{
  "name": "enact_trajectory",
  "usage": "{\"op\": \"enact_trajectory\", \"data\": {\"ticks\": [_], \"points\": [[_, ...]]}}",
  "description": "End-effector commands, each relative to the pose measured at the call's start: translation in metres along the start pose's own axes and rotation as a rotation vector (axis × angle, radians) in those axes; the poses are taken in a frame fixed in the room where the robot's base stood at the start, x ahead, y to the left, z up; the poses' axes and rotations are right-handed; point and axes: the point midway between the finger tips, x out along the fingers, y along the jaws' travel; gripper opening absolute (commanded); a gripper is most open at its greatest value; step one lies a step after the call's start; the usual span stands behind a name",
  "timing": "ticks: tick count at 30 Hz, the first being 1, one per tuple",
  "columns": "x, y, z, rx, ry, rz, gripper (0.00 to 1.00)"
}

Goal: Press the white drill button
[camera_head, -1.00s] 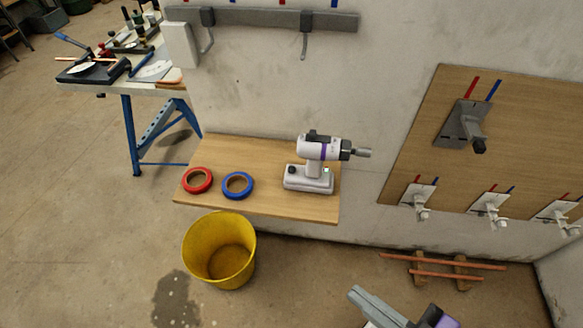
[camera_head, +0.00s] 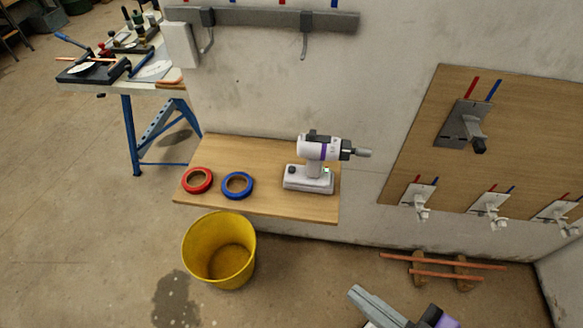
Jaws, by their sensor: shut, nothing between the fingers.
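A white drill (camera_head: 319,150) with a purple band and grey chuck stands upright on the right part of a small wooden wall shelf (camera_head: 265,203). Its chuck points right. A small green spot (camera_head: 327,170) and a dark round knob (camera_head: 292,170) show on its base. I cannot clearly make out a white button on it. My gripper (camera_head: 356,293) is at the bottom edge of the view, low and in front of the shelf, well apart from the drill. Its grey fingers are shut with nothing between them. The rest of my arm is cut off by the frame.
A red tape roll (camera_head: 197,169) and a blue tape roll (camera_head: 249,186) lie left on the shelf. A yellow bucket (camera_head: 189,256) stands on the floor below. A wooden board (camera_head: 535,115) with valves hangs at right. Copper pipes (camera_head: 440,275) lie on the floor beneath it.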

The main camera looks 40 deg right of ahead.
Motion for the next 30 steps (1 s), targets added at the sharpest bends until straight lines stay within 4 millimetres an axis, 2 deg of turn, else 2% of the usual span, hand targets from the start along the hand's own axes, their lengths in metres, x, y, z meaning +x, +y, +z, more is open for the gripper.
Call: {"op": "enact_trajectory", "data": {"ticks": [27, 30], "points": [[0.0002, 0.0000, 0.0007, 0.000, 0.000, 0.000, 0.00], [0.0063, -0.0002, -0.0028, 0.000, 0.021, -0.001, 0.00]]}}
